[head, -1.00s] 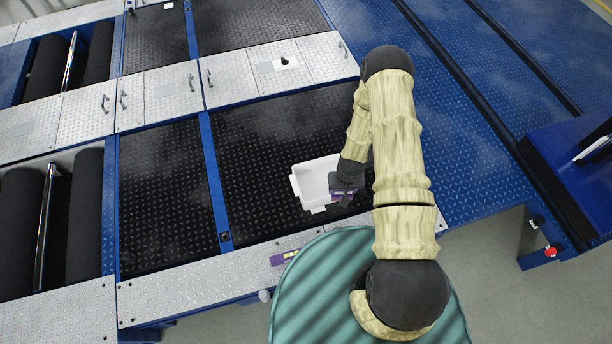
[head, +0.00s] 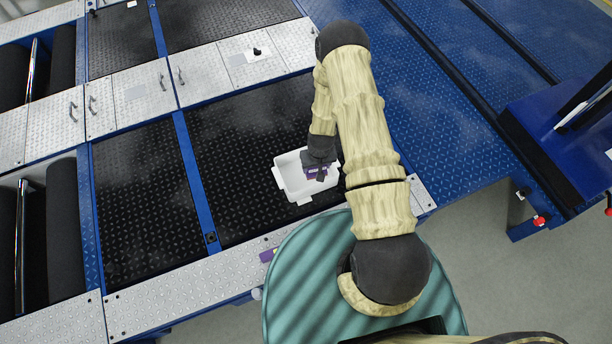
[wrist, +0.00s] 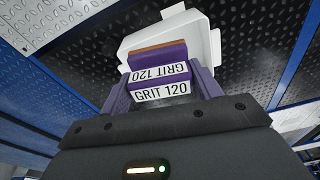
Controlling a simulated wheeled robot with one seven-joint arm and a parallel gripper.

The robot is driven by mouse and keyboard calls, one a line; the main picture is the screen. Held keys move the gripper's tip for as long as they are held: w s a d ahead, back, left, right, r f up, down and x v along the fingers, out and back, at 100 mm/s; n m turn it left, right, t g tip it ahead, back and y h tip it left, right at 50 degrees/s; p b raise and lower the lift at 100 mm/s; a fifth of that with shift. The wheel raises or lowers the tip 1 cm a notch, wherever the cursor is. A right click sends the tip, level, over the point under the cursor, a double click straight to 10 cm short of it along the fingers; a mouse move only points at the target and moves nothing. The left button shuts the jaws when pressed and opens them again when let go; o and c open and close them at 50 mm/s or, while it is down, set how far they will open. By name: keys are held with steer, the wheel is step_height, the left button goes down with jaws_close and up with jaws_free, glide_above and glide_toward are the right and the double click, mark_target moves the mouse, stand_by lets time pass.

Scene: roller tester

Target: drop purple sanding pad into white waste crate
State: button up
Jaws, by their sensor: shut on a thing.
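The purple sanding pad (wrist: 160,78) has white labels reading "GRIT 120" and an orange-brown strip along its far edge. My gripper (wrist: 160,95) is shut on it, with a purple finger at each side. In the head view the pad (head: 316,172) shows below my dark gripper (head: 320,165), over the white waste crate (head: 290,187). The crate is a shallow open box on the black tread plate. It also shows in the wrist view (wrist: 195,28) behind the pad. How high the pad is above the crate floor is hard to tell.
The black plate (head: 230,150) left of the crate is clear. A blue upright structure (head: 560,140) stands at the right.

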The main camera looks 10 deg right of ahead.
steer(key=w+f+n+b, duration=0.1)
steer(key=w+f+b, duration=0.1)
steer(key=w+b, duration=0.7)
steer(key=shift+w+d+n+b, duration=0.15)
steer(key=shift+w+n+b, duration=0.25)
steer(key=shift+w, duration=0.1)
steer(key=shift+f, duration=0.15)
step_height(320, 180, down, 6)
steer(key=b, duration=0.4)
steer(key=o, duration=1)
steer(key=shift+o, duration=0.2)
